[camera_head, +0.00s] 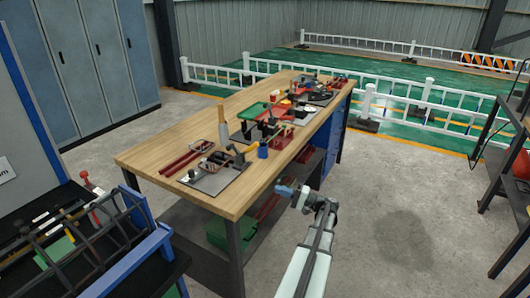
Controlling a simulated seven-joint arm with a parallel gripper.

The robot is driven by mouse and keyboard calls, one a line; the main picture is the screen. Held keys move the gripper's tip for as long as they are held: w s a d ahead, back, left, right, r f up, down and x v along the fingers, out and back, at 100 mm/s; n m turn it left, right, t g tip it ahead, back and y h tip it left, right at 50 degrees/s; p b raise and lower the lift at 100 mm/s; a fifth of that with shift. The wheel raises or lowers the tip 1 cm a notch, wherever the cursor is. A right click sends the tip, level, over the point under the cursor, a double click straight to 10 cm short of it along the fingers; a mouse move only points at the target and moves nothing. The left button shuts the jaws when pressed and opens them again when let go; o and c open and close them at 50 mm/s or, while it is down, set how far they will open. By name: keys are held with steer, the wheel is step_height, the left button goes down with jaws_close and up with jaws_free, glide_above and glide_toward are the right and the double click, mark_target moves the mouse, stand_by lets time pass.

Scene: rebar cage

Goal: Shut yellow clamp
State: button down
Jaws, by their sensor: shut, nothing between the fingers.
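A clamp with a yellow part (249,149) stands near the front right edge of the wooden workbench. It is small in the picture, and I cannot tell whether it is open or shut. It sits by a grey plate (215,178) that carries dark fittings. A blue piece (263,150) is right beside the yellow part. My gripper (281,190) is at the end of my pale arm, off the right side of the bench. It is shut and empty, apart from the clamp.
The wooden workbench (150,157) holds many tools and fixtures toward its far end. A dark rack with bars (95,240) stands at the lower left. A shelf unit (515,155) is at the right. White railings (395,108) cross behind. The floor right of the bench is clear.

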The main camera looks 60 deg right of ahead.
steer(key=s+d+r+n+t+y, duration=0.1)
steer(key=s+d+r+t, duration=0.1)
steer(key=r, duration=0.2)
steer(key=s+d+r+n+t, duration=0.1)
steer(key=r+n+t, duration=0.15)
steer(key=r, duration=0.25)
steer(key=x, duration=1.3)
steer(key=shift+w+a+m, duration=0.15)
steer(key=shift+w+m, duration=0.05)
steer(key=shift+m, duration=0.25)
steer(key=w+r+g, duration=0.1)
steer(key=r+g, duration=0.1)
steer(key=w+r+m+g+h, duration=0.1)
steer(key=w+r+g, duration=0.1)
steer(key=g, duration=0.1)
steer(key=shift+w+r+m+h, duration=0.3)
steer(key=shift+w+r, duration=0.05)
steer(key=shift+w+r+m+g, duration=0.1)
steer(key=shift+w+r+g, duration=0.25)
steer(key=shift+w, duration=0.25)
steer(key=shift+w+r+m+g, duration=0.1)
steer(key=shift+w+r+g, duration=0.1)
steer(key=shift+w+g, duration=0.35)
steer(key=shift+w+r+m+g, duration=0.1)
steer(key=shift+w+r+g, duration=0.25)
steer(key=shift+w, duration=0.25)
steer(key=shift+w, duration=0.2)
